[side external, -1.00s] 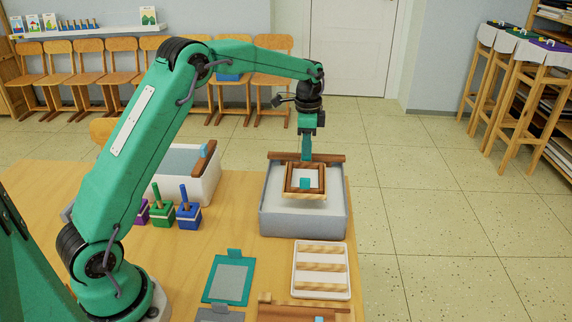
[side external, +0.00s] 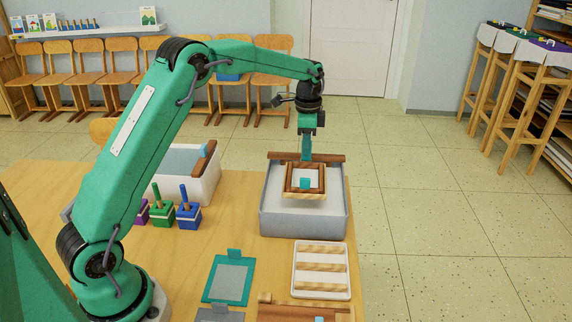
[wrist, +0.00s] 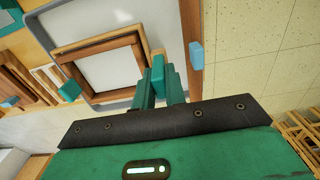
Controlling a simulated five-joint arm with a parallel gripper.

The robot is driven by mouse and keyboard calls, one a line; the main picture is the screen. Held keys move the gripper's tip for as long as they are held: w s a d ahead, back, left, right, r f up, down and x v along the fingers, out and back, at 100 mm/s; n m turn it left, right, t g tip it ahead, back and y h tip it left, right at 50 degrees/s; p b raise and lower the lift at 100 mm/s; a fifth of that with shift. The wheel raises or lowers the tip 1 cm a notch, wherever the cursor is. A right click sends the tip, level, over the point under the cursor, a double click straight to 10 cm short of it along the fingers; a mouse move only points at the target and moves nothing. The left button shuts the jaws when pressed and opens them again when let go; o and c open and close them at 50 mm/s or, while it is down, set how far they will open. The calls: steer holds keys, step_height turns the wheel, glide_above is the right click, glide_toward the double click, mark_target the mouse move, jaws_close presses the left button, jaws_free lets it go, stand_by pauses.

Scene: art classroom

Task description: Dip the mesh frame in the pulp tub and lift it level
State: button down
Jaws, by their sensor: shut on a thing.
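The mesh frame (side external: 322,183) is a square wooden frame, dark brown above and pale below, with a light centre and teal tabs. It also shows in the wrist view (wrist: 101,42). My gripper (side external: 306,158) points down at its far side and is shut on a teal tab of the frame; in the wrist view the fingers (wrist: 158,84) close around that tab. The frame looks about level inside the outline of the grey pulp tub (side external: 303,222), over pale pulp (side external: 275,190). I cannot tell whether its underside touches the pulp.
A dark wooden bar (side external: 334,158) lies along the tub's far rim. A white slatted tray (side external: 321,269), a teal-edged panel (side external: 229,280) and a wooden rack (side external: 275,312) lie nearer. Blue (side external: 188,213) and green (side external: 162,210) handled blocks and a white tub (side external: 207,185) stand left.

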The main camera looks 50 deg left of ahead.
steer(key=shift+r, duration=0.15)
steer(key=shift+r, duration=2.35)
